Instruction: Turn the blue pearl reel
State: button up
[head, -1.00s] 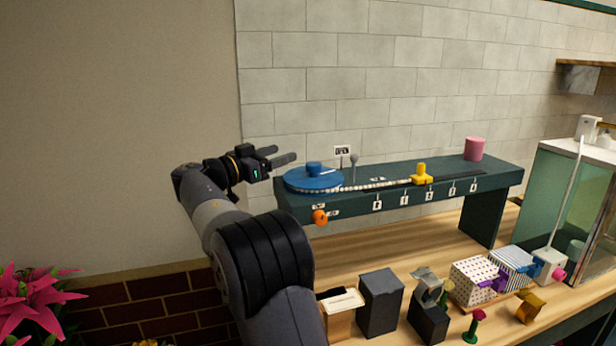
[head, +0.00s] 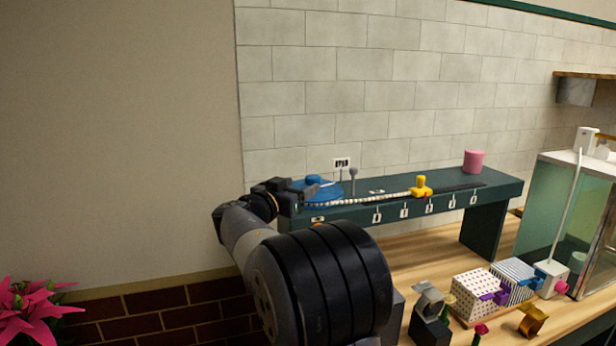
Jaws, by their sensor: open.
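The blue pearl reel (head: 328,195) is a flat disc with a raised blue knob (head: 313,180). It lies at the left end of the dark green raised bench (head: 489,214). A strand of white pearls (head: 376,197) runs right from it along the bench top to a yellow slider (head: 421,187). My gripper (head: 308,189) is open at the reel's left side, with its fingers overlapping the disc and close to the knob in the picture. I cannot tell whether they touch. My gripper hides the left part of the reel.
A grey post (head: 353,180) stands just behind the reel. Numbered tags (head: 404,212) hang along the bench front. A pink cylinder (head: 474,161) stands at the right end. Patterned boxes (head: 477,295) and a glass cabinet (head: 556,215) are on the wooden counter at right.

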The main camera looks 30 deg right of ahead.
aim_at(308, 181)
jog(key=shift+p+x, duration=0.7)
jog(key=shift+x, duration=1.65)
grip_shut()
